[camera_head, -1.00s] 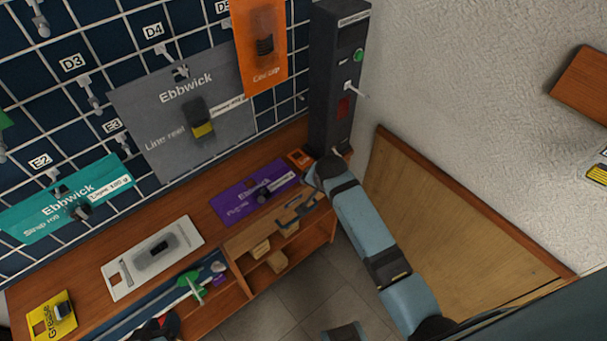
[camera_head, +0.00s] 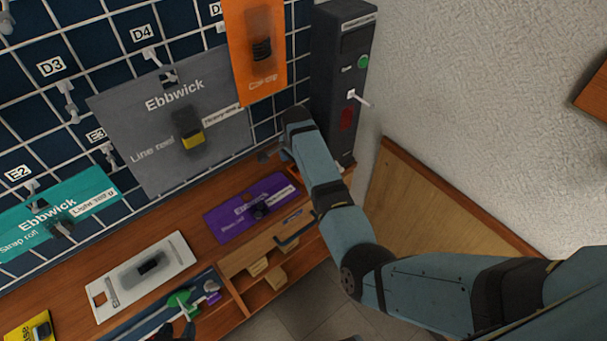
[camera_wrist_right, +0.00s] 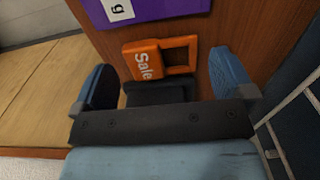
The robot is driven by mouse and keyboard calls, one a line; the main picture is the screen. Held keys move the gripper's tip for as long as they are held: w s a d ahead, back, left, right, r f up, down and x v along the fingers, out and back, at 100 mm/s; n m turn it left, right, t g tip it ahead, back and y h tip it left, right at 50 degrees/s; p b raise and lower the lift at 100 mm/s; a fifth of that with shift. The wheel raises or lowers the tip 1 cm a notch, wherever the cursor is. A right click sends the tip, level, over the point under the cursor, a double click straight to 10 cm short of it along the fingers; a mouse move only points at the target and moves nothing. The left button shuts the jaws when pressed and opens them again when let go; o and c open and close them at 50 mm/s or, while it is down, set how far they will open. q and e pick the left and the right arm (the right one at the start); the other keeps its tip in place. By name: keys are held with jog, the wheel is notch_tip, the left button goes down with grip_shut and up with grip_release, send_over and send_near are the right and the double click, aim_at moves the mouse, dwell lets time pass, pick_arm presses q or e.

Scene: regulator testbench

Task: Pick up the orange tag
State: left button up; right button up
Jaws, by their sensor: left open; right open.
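The orange tag (camera_wrist_right: 143,62), marked "Sale" and with a square opening, lies on the wooden counter in the right wrist view. My right gripper (camera_wrist_right: 166,75) is open, with one blue finger on each side of the tag in that view. The fingers look apart from the tag, but the height of the gripper above it is hard to tell. In the head view my right arm hides most of the tag.
A purple card (camera_head: 252,207) lies on the wooden counter beside the tag; it also shows in the wrist view (camera_wrist_right: 150,10). A dark upright box (camera_head: 340,85) stands behind. A wire grid holds a grey card (camera_head: 175,130) and an orange card (camera_head: 255,50).

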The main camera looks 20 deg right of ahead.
notch_tip(320, 180, down, 3)
jog(key=shift+r, duration=0.2)
jog(key=c, duration=0.8)
pick_arm(q)
jog(key=shift+f, duration=0.15)
pick_arm(e)
jog(key=shift+o, duration=0.2)
